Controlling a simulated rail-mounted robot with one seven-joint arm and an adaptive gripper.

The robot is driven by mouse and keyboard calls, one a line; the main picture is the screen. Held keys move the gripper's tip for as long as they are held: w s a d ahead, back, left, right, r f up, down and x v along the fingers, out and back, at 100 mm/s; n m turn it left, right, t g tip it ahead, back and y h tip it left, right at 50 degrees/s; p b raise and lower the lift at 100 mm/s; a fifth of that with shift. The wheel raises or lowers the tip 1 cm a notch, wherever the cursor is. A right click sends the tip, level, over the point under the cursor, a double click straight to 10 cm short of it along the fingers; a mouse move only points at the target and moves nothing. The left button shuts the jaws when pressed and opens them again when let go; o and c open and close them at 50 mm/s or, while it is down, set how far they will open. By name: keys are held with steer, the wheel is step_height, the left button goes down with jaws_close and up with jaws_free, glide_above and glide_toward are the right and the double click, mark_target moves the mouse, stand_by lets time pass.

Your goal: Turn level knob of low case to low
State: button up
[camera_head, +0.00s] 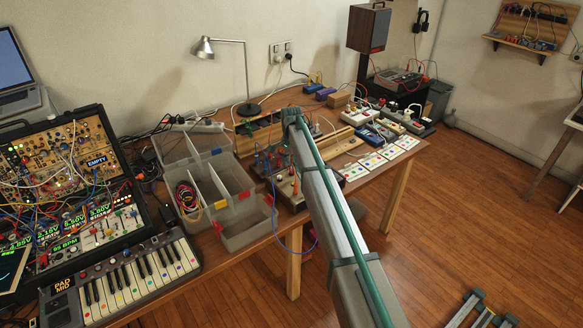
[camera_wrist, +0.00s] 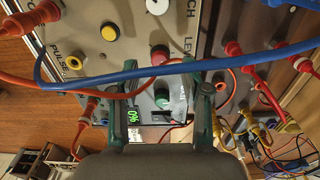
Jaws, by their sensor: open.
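In the wrist view a pale panel (camera_wrist: 133,38) fills the upper middle, with PULSE and part of a LEVEL label readable. A small display (camera_wrist: 132,115) shows green digits, turned sideways. In the head view the low case (camera_head: 291,188) is partly behind my arm, which hides the gripper.
A blue cable (camera_wrist: 130,75) and an orange cable (camera_wrist: 110,93) cross the panel near my fingers. Plugged leads crowd the right. In the head view, a grey divided bin (camera_head: 240,208) and a keyboard (camera_head: 130,275) lie left; a lamp (camera_head: 247,105) stands behind.

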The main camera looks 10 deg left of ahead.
mark_target(291, 172)
steer(key=shift+f, duration=1.35)
steer(key=shift+c, duration=0.2)
jaws_close()
